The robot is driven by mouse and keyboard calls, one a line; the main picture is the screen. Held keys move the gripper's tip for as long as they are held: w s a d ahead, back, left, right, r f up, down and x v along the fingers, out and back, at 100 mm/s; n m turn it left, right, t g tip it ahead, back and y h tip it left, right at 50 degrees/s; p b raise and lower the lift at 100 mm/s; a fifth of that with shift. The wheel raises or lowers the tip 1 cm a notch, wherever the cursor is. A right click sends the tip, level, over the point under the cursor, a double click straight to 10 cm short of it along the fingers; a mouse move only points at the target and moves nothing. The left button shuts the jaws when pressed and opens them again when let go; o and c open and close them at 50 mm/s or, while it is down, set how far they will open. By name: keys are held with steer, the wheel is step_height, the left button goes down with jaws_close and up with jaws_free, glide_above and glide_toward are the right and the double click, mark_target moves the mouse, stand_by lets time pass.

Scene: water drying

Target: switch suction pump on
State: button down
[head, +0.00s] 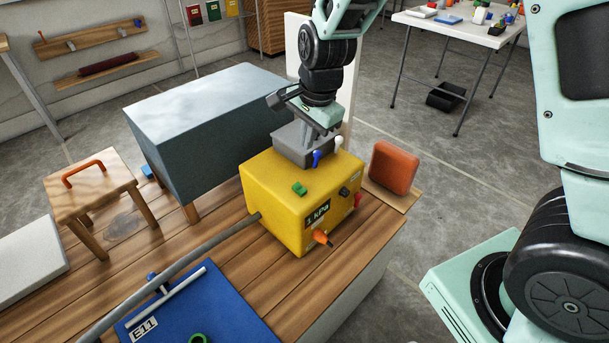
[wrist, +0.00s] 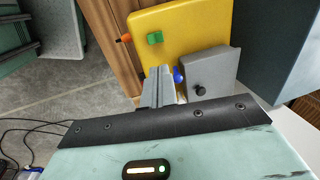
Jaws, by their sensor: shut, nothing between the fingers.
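The yellow suction pump (head: 275,205) stands on the wooden bench, with a "1 kPa" label on its front. A green switch (head: 299,188) sits on its top, and it also shows in the wrist view (wrist: 155,38). I cannot tell the switch's position. An orange nozzle (head: 321,237) sticks out of the front. A grey block (head: 287,142), a blue lever (head: 316,157) and a white knob (head: 339,141) are at the top's rear. My gripper (head: 319,130) is shut and empty above the rear of the pump, near the blue lever and apart from the green switch.
A grey hose (head: 190,258) runs from the pump's left side over a blue panel (head: 205,305). A large blue-grey box (head: 205,110) stands behind left. An orange block (head: 394,167) is right of the pump. A small wooden stool (head: 92,190) stands left.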

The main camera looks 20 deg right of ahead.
mark_target(298, 184)
steer(key=shift+f, duration=0.1)
steer(key=f, duration=0.4)
steer(key=w+f+b, duration=0.1)
steer(key=f, duration=0.4)
steer(key=w+a+f+b, duration=0.1)
steer(key=f, duration=0.3)
steer(key=shift+w+f, duration=0.25)
steer(key=shift+f, duration=0.05)
